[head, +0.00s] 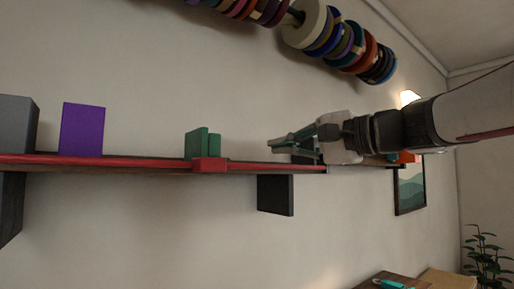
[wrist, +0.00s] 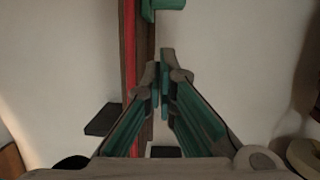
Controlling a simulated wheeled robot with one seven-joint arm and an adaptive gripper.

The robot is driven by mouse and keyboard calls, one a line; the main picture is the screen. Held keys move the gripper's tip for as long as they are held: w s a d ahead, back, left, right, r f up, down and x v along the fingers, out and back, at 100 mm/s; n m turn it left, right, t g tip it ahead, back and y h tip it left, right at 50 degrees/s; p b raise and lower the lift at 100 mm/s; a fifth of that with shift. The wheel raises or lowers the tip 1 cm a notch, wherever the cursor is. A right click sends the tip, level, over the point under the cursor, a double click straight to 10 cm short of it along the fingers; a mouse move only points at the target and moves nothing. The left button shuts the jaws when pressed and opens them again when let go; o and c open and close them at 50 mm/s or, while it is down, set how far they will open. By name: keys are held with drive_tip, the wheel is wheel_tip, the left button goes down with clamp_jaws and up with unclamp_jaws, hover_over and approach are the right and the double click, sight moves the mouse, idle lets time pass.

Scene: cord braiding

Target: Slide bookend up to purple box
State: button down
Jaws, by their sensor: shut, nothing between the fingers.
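The purple box (head: 83,130) stands upright on the shelf (head: 120,164), toward its left end in the head view. A green upright piece (head: 197,143), which looks like the bookend, stands on the shelf to the right of the box, with a clear gap between them. Part of it also shows at the top of the wrist view (wrist: 165,4). My gripper (head: 271,147) is shut and empty. It is to the right of the green piece, apart from it, with its fingertips pointing left along the shelf. The fingertips (wrist: 163,80) are close together in the wrist view.
A red block (head: 208,165) sits at the shelf's front edge by the green piece. A grey block (head: 18,125) stands left of the purple box. A dark bracket (head: 275,195) hangs below the shelf. Rolls of coloured cord (head: 330,38) hang above. Shelf between box and green piece is clear.

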sight(205, 139)
drive_tip(key=w+a, duration=0.1)
drive_tip(key=w, duration=0.1)
drive_tip(key=w+a+r+p, duration=0.1)
drive_tip(key=w+a, duration=0.1)
drive_tip(key=w, duration=0.1)
drive_tip(key=w+a+p, duration=0.1)
drive_tip(key=w+a, duration=0.1)
drive_tip(key=shift+w+a+r, duration=0.15)
drive_tip(key=shift+a+r, duration=0.05)
drive_tip(key=shift+a, duration=0.05)
drive_tip(key=a, duration=0.1)
drive_tip(key=s+a+p, duration=0.1)
drive_tip(key=a, duration=0.1)
drive_tip(key=shift+s+r+p, duration=0.1)
drive_tip(key=shift+s+p, duration=0.05)
drive_tip(key=shift+p, duration=0.15)
drive_tip(key=shift+s+a, duration=0.15)
drive_tip(key=shift+a, duration=0.35)
drive_tip(key=s+a, duration=0.1)
drive_tip(key=a, duration=0.1)
drive_tip(key=s+a+b, duration=0.1)
drive_tip(key=s+a, duration=0.1)
drive_tip(key=s+a+b, duration=0.1)
drive_tip(key=a, duration=0.1)
drive_tip(key=shift+s+a, duration=0.15)
drive_tip(key=shift+a, duration=0.1)
